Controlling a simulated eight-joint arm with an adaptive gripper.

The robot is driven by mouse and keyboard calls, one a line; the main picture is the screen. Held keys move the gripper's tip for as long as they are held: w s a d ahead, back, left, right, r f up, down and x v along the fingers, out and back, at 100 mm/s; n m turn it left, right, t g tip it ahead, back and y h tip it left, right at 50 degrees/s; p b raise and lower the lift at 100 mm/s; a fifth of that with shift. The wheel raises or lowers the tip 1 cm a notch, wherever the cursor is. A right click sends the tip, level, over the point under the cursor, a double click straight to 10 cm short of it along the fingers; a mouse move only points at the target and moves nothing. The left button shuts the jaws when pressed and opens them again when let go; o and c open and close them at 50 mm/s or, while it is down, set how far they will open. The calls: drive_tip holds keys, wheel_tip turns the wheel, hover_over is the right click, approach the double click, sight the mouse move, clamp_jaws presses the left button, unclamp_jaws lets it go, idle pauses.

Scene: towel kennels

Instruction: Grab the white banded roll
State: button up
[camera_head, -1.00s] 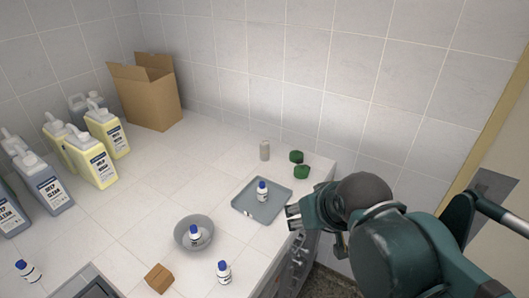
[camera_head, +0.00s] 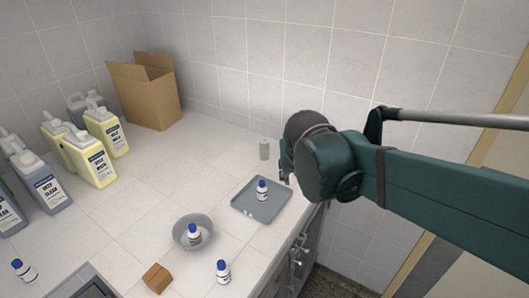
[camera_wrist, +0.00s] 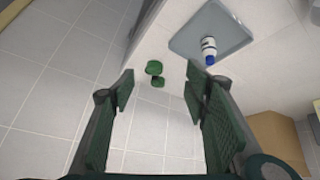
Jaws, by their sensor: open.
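A tiny whitish and reddish piece (camera_head: 247,211) lies on the grey tray (camera_head: 277,207), too small to identify.
Two green objects (camera_wrist: 155,68) show between the fingers near the counter edge. A blue-capped bottle (camera_head: 262,190) stands on the tray; another is in the grey bowl (camera_head: 178,232). A cardboard box (camera_head: 150,100) and several jugs stand left. A wall is behind.

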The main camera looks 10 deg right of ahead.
drive_tip(key=w+f+m+h+b, duration=0.1)
drive_tip(key=w+f+m+h, duration=0.1)
drive_tip(key=w, duration=1)
drive_tip(key=m+t+h+b, duration=0.2)
drive_tip(key=m+h+b, duration=0.2)
drive_tip(key=m+h, duration=0.2)
approach(261, 148)
drive_tip(key=x, duration=0.4)
drive_tip(key=shift+w+d, duration=0.2)
drive_tip(key=shift+w, duration=0.05)
drive_tip(key=shift+w+d+f+g, duration=0.2)
drive_tip(key=shift+w+d+f, duration=0.15)
drive_tip(key=shift+d, duration=0.15)
drive_tip(key=shift+w+d+f+g, duration=0.2)
drive_tip(key=shift+w+d, duration=0.15)
drive_tip(key=shift+d, duration=0.1)
drive_tip(key=shift+x, duration=2.6)
